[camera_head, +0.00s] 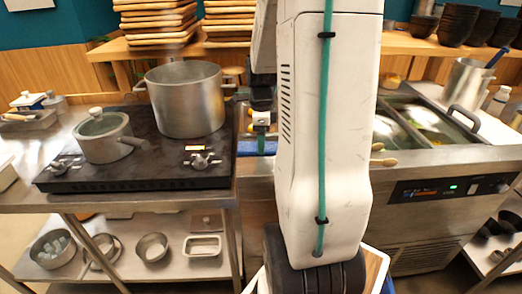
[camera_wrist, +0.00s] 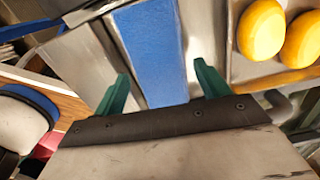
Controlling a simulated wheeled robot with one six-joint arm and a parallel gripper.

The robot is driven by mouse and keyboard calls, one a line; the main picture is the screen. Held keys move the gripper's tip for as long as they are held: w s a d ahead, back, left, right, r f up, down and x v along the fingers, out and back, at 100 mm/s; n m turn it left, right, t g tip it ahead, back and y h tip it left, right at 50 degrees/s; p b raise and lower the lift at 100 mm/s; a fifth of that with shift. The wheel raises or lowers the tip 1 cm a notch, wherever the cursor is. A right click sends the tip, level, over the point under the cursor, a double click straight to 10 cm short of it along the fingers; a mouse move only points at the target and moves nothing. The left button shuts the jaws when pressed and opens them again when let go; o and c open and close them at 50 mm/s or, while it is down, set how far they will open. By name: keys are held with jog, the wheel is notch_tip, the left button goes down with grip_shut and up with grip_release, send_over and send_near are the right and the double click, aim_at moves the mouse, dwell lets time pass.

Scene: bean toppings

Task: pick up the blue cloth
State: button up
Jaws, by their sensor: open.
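The blue cloth (camera_wrist: 150,45) shows in the wrist view as a flat blue strip on a grey metal surface, in front of my gripper. In the head view a small part of the blue cloth (camera_head: 258,147) shows between the stove and my arm; the rest is hidden by my arm. My gripper (camera_wrist: 160,88) is open, with its two green fingertips apart, one near each long side of the cloth. Nothing is held between them. I cannot tell whether the fingertips touch the cloth.
Yellow round items (camera_wrist: 262,30) lie in a tray right of the cloth in the wrist view. A black stove (camera_head: 140,160) with a large pot (camera_head: 187,100) and a lidded pot (camera_head: 103,137) stands left of my arm. A counter unit with food wells (camera_head: 440,157) stands to the right.

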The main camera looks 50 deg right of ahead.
notch_tip(320, 180, down, 2)
jog(key=shift+f, duration=0.2)
jog(key=c, duration=0.8)
jog(key=shift+o, duration=0.2)
jog(key=shift+r, duration=0.2)
notch_tip(320, 180, up, 18)
jog(key=shift+f, duration=0.15)
